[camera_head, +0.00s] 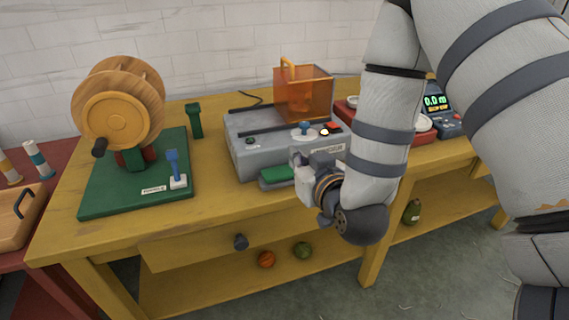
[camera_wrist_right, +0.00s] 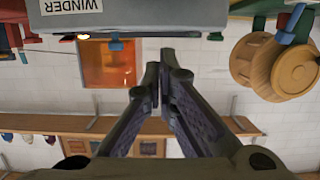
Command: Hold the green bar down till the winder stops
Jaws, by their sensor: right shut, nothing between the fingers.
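The winder (camera_head: 245,150) is a grey box on the yellow bench, with a clear orange guard (camera_head: 303,95) on top. The green bar (camera_head: 277,174) sticks out low at its front. My right gripper (camera_head: 301,167) is at the winder's front, just right of the bar, and partly covers that area. Whether it touches the bar cannot be told. In the right wrist view its fingers (camera_wrist_right: 163,78) are shut and empty. That view is upside down and shows the winder (camera_wrist_right: 150,15) but not clearly the bar. A small lamp (camera_head: 324,132) glows on the winder. My left gripper is out of view.
A wooden reel (camera_head: 118,105) with a crank stands on a green board (camera_head: 105,190) at left. A blue lever (camera_head: 173,165) stands on that board. A counter (camera_head: 437,107) at right shows green digits, apparently 0.0 m. My right arm hides part of the bench.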

